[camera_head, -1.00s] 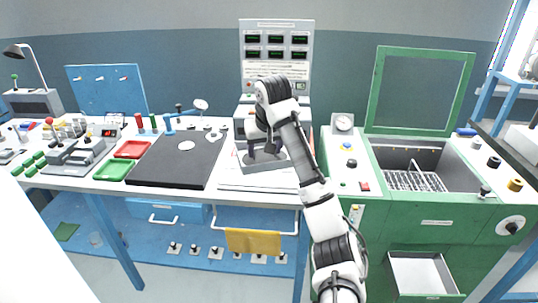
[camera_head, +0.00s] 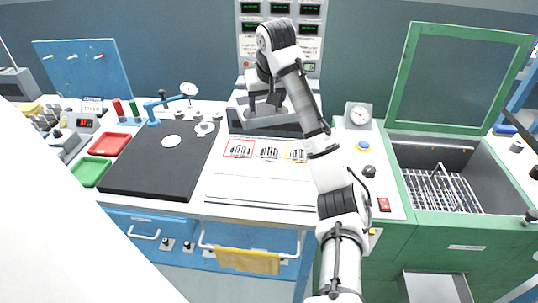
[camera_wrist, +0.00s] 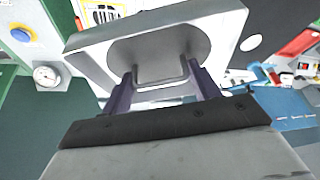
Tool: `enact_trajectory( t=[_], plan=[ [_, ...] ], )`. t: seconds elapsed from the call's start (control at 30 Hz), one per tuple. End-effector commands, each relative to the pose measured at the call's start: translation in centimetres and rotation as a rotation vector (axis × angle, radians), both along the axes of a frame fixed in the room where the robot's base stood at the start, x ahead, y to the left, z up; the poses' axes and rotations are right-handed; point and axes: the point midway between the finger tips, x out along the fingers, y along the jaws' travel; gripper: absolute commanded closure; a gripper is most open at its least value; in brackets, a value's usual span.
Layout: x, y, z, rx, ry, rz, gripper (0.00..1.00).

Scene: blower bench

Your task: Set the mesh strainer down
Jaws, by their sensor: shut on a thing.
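My gripper (camera_head: 265,104) is above the back of the bench, in front of the grey console. No mesh pattern can be made out. Whether its underside touches anything is hidden.
A white panel (camera_head: 262,190) with framed slots (camera_head: 269,149) lies below the gripper. A black mat (camera_head: 150,180) and red tray (camera_head: 111,143) are left. A green tank (camera_head: 408,180) holding a wire rack (camera_head: 440,192) is right. A gauge (camera_head: 359,115) stands between.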

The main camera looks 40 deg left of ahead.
Motion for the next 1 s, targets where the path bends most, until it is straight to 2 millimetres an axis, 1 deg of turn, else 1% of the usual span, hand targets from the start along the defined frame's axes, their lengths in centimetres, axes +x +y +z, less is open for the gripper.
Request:
enact_trajectory(
  t=[0.13, 0.23, 0.27, 0.5, 0.63, 0.67, 0.8, 1.0],
  plan=[
    [0.0, 0.0, -0.3, 0.0, 0.0, 0.001, 0.64],
    [-0.1, 0.1, -1.6, 0.0, 0.003, 0.002, 0.64],
    [-0.1, 0.1, -2.2, 0.001, 0.005, 0.002, 0.64],
    [-0.2, 0.1, -9.0, 0.001, 0.007, 0.003, 0.64],
    [-0.2, 0.1, -12.2, 0.001, 0.004, 0.002, 0.64],
    [-0.1, 0.0, -12.5, -0.001, 0.004, 0.0, 0.64],
    [0.0, -0.1, -14.7, -0.001, 0.003, -0.001, 0.64],
    [0.0, 0.0, -16.1, 0.0, 0.0, 0.0, 0.64]
  ],
)
